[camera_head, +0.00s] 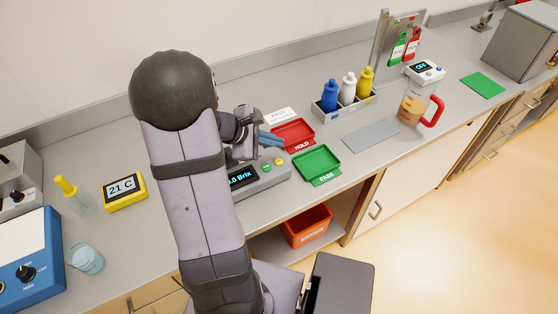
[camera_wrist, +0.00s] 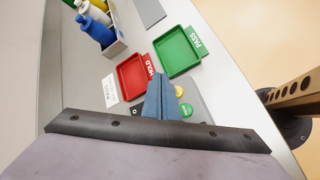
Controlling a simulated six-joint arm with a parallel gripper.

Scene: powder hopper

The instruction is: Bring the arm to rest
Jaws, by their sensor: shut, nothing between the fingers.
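My arm rises in front of the bench in the head view, with its elbow high and the wrist over the grey Brix meter. My gripper (camera_head: 272,139) is shut and empty, its blue fingers together above the back of the meter (camera_head: 272,176), beside the red HOLD tray (camera_head: 293,134). In the wrist view the shut fingers (camera_wrist: 160,98) point toward the gap between the red HOLD tray (camera_wrist: 132,78) and the green PASS tray (camera_wrist: 178,53). Part of the meter is hidden behind my arm.
The green PASS tray (camera_head: 317,165) lies right of the meter. A rack (camera_head: 345,117) of blue, white and yellow bottles stands behind it, with a red-handled jug (camera_head: 414,106) further right. The floor at right is clear.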

